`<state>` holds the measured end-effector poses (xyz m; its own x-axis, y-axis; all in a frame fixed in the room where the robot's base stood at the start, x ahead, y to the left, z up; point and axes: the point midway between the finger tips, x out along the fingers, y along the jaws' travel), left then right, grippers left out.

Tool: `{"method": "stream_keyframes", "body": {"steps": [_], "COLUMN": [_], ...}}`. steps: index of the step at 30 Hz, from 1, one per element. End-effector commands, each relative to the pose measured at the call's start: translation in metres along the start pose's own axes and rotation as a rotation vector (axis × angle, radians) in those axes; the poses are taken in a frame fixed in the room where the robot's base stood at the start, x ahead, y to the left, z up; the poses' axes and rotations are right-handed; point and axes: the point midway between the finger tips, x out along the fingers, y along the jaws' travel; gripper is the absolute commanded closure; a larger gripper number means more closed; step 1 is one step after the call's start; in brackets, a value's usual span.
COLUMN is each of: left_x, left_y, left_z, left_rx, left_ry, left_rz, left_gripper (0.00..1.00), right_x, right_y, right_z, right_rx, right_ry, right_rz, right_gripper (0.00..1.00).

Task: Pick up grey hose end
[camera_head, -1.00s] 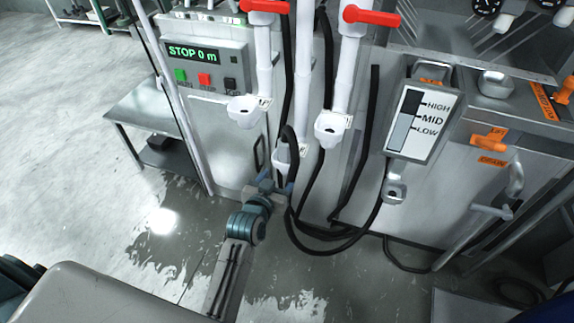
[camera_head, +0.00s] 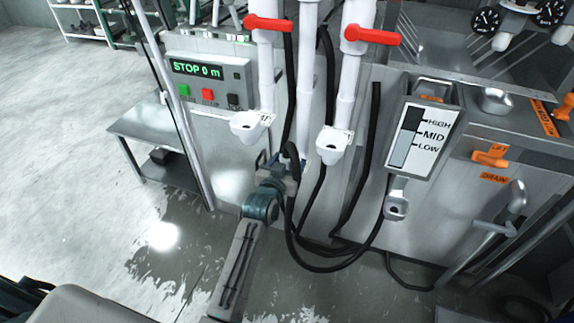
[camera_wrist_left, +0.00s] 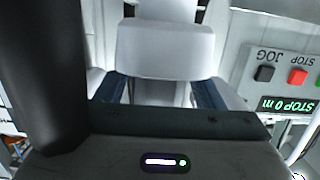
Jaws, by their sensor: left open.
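My left gripper (camera_head: 284,163) is at the foot of the middle white pipe (camera_head: 305,80), its jaws open. In the left wrist view its two blue-edged fingers (camera_wrist_left: 158,92) stand on either side of a pale block-shaped piece (camera_wrist_left: 165,48). I cannot tell whether they touch it. A dark hose (camera_head: 291,148) bends over right beside the gripper in the head view. A thick dark cylinder (camera_wrist_left: 42,70), which looks like this hose, fills the left of the wrist view. A grey hose end cannot be told apart clearly; the gripper covers that spot. My right gripper is out of view.
White funnel cups (camera_head: 250,124) and (camera_head: 333,144) hang on both sides, with red valve handles (camera_head: 372,36) above. A black hose loop (camera_head: 335,262) hangs low at right. The control box (camera_head: 208,80) and a level gauge (camera_head: 422,137) flank the area. The floor at left is open.

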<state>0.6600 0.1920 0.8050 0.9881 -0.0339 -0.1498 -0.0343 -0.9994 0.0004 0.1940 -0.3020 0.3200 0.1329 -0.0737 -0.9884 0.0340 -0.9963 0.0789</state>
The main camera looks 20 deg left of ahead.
Motion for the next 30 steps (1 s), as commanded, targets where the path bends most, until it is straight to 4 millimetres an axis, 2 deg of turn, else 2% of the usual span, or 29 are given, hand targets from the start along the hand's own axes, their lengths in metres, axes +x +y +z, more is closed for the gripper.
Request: {"method": "stream_keyframes", "body": {"steps": [4, 11, 18, 20, 30], "left_x": [0.0112, 0.0115, 0.0114, 0.0114, 0.0116], "left_y": [0.0, 0.0, 0.0, 0.0, -0.0002], "left_z": [-0.0003, 0.0, 0.0001, -0.0006, -0.0027], "left_rx": [0.0, 0.0, 0.0, 0.0, 0.0], "left_ry": [0.0, 0.0, 0.0, 0.001, 0.001], "left_rz": [0.0, 0.0, 0.0, 0.0, 0.0], "left_gripper": [0.38, 0.4, 0.87, 0.97, 0.97], "right_x": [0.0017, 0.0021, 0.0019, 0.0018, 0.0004], "right_y": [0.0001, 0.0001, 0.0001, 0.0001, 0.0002], "right_z": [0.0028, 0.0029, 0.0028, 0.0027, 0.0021], "right_rx": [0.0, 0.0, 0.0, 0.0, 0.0], "right_ry": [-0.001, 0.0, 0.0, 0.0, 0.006], "right_rz": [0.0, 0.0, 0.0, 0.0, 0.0], "right_gripper": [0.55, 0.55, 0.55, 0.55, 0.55]}}
